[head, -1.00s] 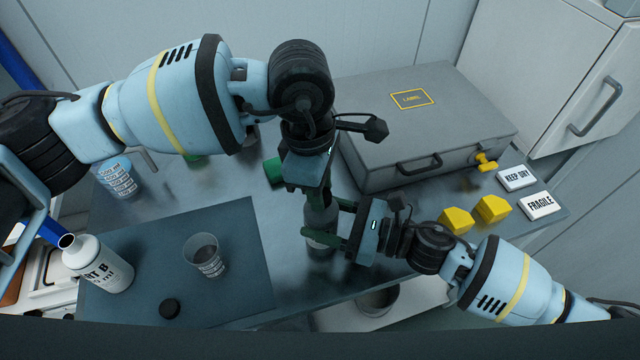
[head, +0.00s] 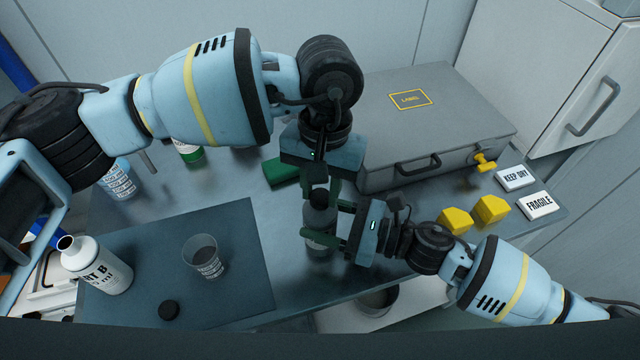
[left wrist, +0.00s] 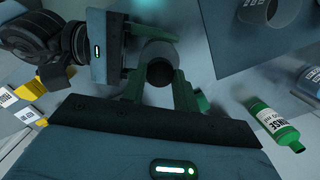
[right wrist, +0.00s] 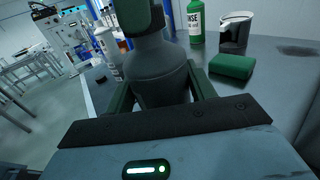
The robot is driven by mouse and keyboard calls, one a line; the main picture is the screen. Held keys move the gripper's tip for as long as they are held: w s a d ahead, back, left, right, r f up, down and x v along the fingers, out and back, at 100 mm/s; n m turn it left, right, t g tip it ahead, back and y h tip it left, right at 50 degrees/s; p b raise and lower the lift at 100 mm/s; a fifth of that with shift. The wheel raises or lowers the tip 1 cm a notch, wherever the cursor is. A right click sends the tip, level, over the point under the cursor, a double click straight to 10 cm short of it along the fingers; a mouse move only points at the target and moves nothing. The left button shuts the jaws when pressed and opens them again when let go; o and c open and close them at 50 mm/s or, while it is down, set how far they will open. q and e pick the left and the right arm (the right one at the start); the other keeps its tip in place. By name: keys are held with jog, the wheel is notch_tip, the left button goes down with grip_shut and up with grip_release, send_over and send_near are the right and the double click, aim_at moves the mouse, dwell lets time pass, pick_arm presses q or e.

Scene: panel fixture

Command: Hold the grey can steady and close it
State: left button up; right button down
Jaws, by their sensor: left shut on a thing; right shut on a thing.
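The grey can (head: 319,238) stands upright on the bench, with sloping shoulders and a narrow neck. My right gripper (head: 326,221) is shut on its body from the side; the right wrist view shows the can (right wrist: 158,75) between the green fingers. My left gripper (head: 321,188) is above it, pointing down, its fingers shut on the dark cap (left wrist: 160,72) at the can's top. How well the cap is seated on the neck is hidden by the fingers.
A grey case (head: 430,120) stands behind right, near my left gripper. A green block (head: 281,172) lies behind the can. A white bottle (head: 97,265) stands left.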

pick_arm(q)
jog(key=m, duration=0.5)
jog(key=shift+y, duration=0.3)
jog(key=m+t, duration=0.1)
jog(key=m, duration=0.5)
jog(key=shift+s+d, duration=0.1)
jog(key=o, duration=0.9)
jog(key=shift+r, duration=2.25)
jog(key=shift+c, duration=0.2)
